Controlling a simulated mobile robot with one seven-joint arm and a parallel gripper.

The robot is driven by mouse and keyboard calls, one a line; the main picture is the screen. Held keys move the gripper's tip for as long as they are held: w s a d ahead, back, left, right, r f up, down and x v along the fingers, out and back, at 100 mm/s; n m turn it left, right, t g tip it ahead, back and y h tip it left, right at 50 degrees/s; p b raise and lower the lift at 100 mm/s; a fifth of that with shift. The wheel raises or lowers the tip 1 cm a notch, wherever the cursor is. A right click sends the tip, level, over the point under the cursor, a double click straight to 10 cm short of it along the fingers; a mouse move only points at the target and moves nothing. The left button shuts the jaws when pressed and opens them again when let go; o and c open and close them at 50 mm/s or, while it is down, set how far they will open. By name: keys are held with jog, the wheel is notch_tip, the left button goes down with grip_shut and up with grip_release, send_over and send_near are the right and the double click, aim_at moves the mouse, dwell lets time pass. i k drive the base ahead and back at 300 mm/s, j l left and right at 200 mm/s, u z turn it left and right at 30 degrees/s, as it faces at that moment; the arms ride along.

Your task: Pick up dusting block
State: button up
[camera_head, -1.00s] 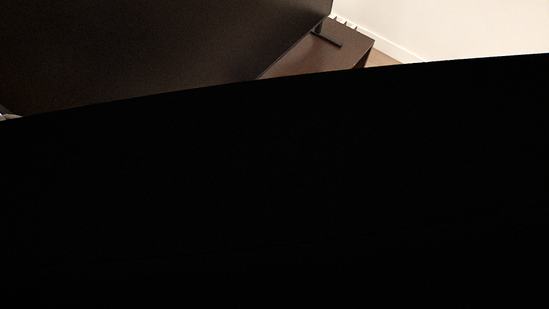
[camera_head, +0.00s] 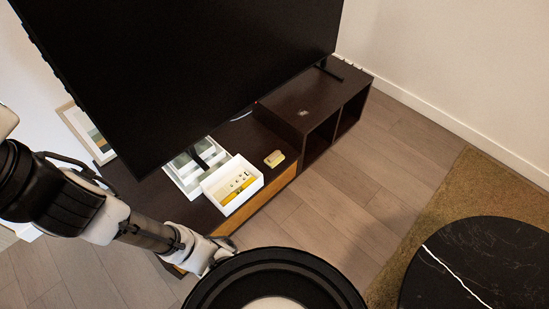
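A small pale yellow block (camera_head: 274,158), which looks like the dusting block, lies on the dark TV stand, just right of a white open box. It is apart from the box, and nothing of mine touches it. My arm reaches in from the left edge, with its lower links in front of the stand and left of the block. The far end of the arm passes out of sight behind a dark round part at the bottom. My gripper's fingers do not show.
The white box (camera_head: 207,188) holds a yellow item and small things. A large black TV (camera_head: 190,70) stands close behind. The stand's raised right part (camera_head: 300,98) has open shelves. A black round table (camera_head: 475,265) stands on a brown rug (camera_head: 490,185). Wood floor between is clear.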

aim_at(273, 160)
jog(key=i+j+z, duration=0.15)
jog(key=i+z, duration=0.1)
jog(key=i, duration=0.5)
jog(key=i+j+z, duration=0.15)
jog(key=i, duration=0.4)
